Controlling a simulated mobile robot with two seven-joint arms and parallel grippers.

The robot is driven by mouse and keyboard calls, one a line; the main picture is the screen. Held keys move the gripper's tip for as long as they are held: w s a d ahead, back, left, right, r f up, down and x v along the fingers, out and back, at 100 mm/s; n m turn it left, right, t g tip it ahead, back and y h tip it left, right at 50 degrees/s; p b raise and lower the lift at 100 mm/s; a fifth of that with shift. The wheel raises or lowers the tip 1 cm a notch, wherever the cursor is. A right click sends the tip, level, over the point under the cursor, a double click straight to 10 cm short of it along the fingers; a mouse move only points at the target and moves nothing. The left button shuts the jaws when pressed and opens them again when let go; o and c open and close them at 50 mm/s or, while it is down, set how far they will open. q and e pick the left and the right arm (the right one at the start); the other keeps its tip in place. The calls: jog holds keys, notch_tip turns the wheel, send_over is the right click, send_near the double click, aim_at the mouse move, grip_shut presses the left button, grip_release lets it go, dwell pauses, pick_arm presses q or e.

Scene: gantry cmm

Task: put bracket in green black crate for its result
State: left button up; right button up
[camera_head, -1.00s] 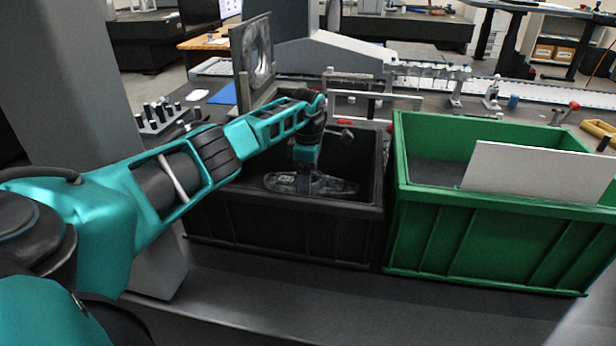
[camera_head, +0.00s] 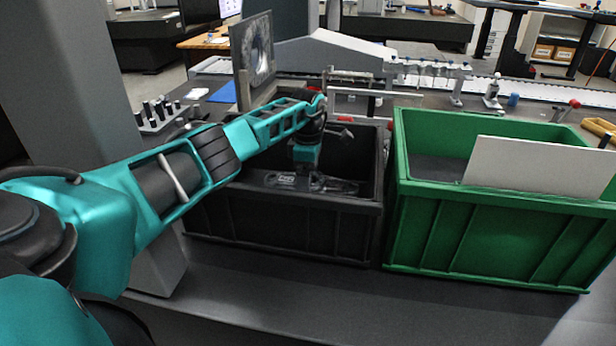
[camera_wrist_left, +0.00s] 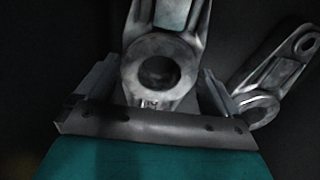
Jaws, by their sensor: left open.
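My left gripper (camera_head: 304,180) reaches down into the black crate (camera_head: 290,232), fingers open. A grey metal bracket (camera_head: 340,186) lies low in that crate at the gripper. In the left wrist view, one bracket (camera_wrist_left: 165,55) with a round hole lies between the open fingers of my left gripper (camera_wrist_left: 155,84). I cannot tell whether the fingers touch it. A second similar bracket (camera_wrist_left: 275,80) lies to its right, tilted, partly behind the right finger. The green crate (camera_head: 480,237) stands right of the black crate. My right gripper is not in view.
Left behind the black crate are an upright plate (camera_head: 252,50) and a rack of dark pins (camera_head: 160,115). A fixture rail (camera_head: 430,68) runs behind. The grey surface in front is clear.

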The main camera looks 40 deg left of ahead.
pick_arm(q)
notch_tip(320, 180, up, 13)
jog(key=p, duration=0.2)
jog(key=shift+p, duration=0.3)
